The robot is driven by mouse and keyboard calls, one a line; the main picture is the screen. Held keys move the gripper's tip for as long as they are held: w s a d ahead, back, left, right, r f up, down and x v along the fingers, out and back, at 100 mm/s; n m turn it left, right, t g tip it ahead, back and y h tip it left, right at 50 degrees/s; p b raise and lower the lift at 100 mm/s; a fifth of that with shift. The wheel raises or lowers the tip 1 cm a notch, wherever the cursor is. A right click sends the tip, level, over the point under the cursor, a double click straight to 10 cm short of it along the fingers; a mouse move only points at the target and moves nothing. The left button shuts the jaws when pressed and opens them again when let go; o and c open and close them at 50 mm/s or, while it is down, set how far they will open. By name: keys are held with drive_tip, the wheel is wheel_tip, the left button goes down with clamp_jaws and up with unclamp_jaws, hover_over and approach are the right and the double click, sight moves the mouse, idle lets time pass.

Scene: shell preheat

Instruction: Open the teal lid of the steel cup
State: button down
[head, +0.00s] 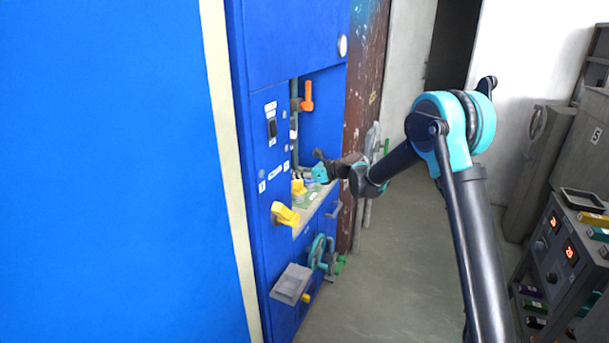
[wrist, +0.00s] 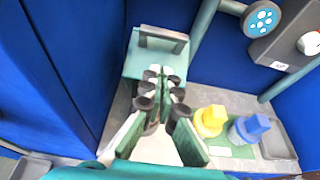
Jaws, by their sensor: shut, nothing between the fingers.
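The teal lid (wrist: 150,62) with a grey bar handle (wrist: 162,38) shows in the wrist view, just beyond my fingertips. My gripper (wrist: 163,80) is shut and empty, its fingers pointing toward the lid's near edge. I cannot tell whether the fingers touch it. The steel cup is mostly hidden by my fingers, and the lid's angle on it is unclear. In the head view my gripper reaches into the recess of the blue cabinet (head: 260,70), and the cup cannot be made out there.
A yellow-capped bottle (wrist: 210,119) and a blue-capped one (wrist: 250,128) stand right of my fingers. Blue walls bound the recess, and a pipe and grey box (wrist: 290,40) are at upper right. An orange handle (head: 307,96) and yellow handle (head: 284,214) stick out.

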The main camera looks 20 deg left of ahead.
drive_tip(key=shift+w+a+r, duration=0.1)
drive_tip(key=shift+a+r, duration=0.15)
drive_tip(key=shift+a, duration=0.45)
drive_tip(key=shift+a+r, duration=0.25)
drive_tip(key=shift+a, duration=0.5)
drive_tip(key=shift+w+a+r, duration=0.1)
drive_tip(key=shift+a+r, duration=0.15)
drive_tip(key=shift+a, duration=0.45)
drive_tip(key=shift+a, duration=0.15)
drive_tip(key=shift+w+a+r+h, duration=0.1)
drive_tip(key=shift+a+r+h, duration=0.35)
drive_tip(key=shift+a, duration=0.75)
drive_tip(key=shift+w+a+r+h, duration=0.1)
drive_tip(key=shift+a+h, duration=0.5)
drive_tip(key=shift+a, duration=0.6)
drive_tip(key=shift+w+a+r+h, duration=0.1)
drive_tip(key=shift+a+r+h, duration=0.35)
drive_tip(key=shift+a, duration=0.75)
drive_tip(key=shift+s+f, duration=0.1)
drive_tip(key=shift+f, duration=0.05)
